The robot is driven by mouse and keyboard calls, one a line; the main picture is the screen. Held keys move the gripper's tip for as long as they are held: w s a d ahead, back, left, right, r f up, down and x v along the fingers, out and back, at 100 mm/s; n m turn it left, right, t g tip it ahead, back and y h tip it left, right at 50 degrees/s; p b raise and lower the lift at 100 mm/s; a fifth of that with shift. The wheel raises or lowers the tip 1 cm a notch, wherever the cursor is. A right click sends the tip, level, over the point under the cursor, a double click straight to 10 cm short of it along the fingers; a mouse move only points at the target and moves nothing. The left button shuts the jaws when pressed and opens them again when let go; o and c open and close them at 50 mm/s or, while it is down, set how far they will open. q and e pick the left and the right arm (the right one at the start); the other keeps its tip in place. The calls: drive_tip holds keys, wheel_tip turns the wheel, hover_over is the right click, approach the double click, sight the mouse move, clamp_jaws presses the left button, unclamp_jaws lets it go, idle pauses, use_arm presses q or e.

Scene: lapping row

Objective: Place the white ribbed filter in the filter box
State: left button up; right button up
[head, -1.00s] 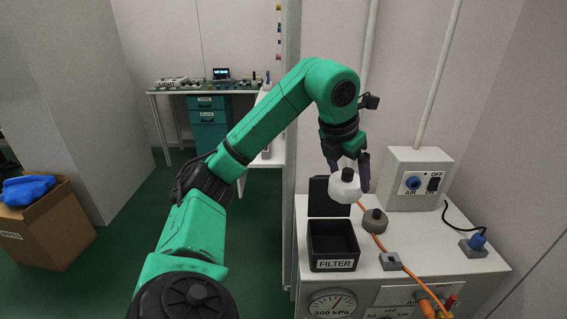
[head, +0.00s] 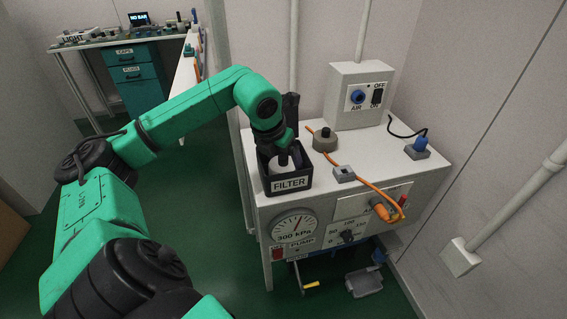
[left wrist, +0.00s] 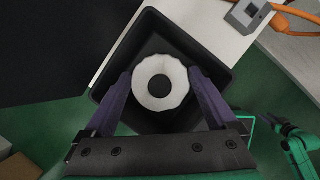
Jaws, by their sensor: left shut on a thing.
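The white ribbed filter (left wrist: 140,93) shows in the left wrist view as a white scalloped ring with a black centre. My left gripper (left wrist: 158,92) is shut on it, one purple finger on each side. The filter is inside the outline of the black filter box (left wrist: 218,57); I cannot tell whether it touches the floor of the box. In the head view the box (head: 290,184), labelled FILTER, stands on the white bench's left end with its lid upright behind. The left gripper (head: 281,155) reaches down into it, and the filter (head: 278,166) is partly hidden.
A grey-brown round knob-topped part (head: 325,141) sits right of the box. An orange hose (head: 359,178) runs over the bench through a grey clip (head: 344,174). The AIR switch box (head: 359,97) stands behind. A pressure gauge (head: 294,225) is on the bench front.

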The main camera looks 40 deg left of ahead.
use_arm(q)
drive_tip(key=shift+f, duration=0.1)
drive_tip(key=o, duration=1)
